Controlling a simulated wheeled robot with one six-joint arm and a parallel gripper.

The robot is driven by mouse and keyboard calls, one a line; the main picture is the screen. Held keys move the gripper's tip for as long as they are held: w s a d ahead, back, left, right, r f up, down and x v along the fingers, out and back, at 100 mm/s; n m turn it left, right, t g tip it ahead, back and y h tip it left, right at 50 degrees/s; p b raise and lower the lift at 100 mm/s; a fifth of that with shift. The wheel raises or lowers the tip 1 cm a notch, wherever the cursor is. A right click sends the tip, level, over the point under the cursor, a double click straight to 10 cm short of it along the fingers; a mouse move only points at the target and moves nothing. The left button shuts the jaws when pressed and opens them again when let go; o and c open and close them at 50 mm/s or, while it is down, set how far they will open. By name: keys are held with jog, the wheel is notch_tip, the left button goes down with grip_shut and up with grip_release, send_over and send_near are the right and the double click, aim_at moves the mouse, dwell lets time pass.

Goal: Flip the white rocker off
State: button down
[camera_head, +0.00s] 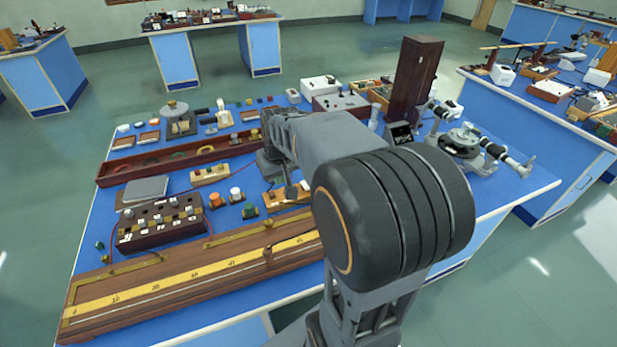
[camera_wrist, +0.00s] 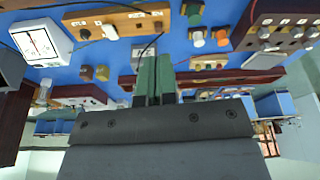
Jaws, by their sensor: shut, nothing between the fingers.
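I cannot single out the white rocker for sure. A wooden board (camera_wrist: 133,22) with printed marks, a wire and small knobs lies at the top of the wrist view; a small white piece (camera_wrist: 110,32) sits at its edge, too small to make out. What looks like the same board (camera_head: 276,201) shows in the head view, partly behind my arm. My gripper (camera_wrist: 154,60) has its green-grey fingers together, empty, over the blue bench beside this board. In the head view my arm hides part of the gripper (camera_head: 289,189) and the bench behind it.
A white dial meter (camera_wrist: 35,42) stands at the left of the wrist view. A dark knob box (camera_head: 160,228), loose orange and white caps (camera_head: 235,195), and a long scale board (camera_head: 180,282) crowd the bench. A tall wooden block (camera_head: 415,75) stands behind my arm.

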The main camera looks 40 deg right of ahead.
jog(key=w+d+f+p, duration=0.1)
jog(key=w+d+f, duration=0.1)
jog(key=d, duration=0.5)
jog(key=w+d+f+m+p, duration=0.1)
jog(key=w+d+f, duration=0.1)
jog(key=w+d, duration=0.3)
jog(key=d, duration=0.3)
jog(key=shift+d+m, duration=0.25)
jog(key=shift+m, duration=0.05)
jog(key=p, duration=0.2)
send_over(306, 185)
jog(key=s, duration=0.1)
notch_tip(306, 185, down, 12)
jog(key=shift+s+r, duration=0.1)
jog(key=shift+s, duration=0.05)
jog(key=shift+s+f+p, duration=0.1)
jog(key=shift+f+p, duration=0.2)
jog(key=shift+f, duration=0.7)
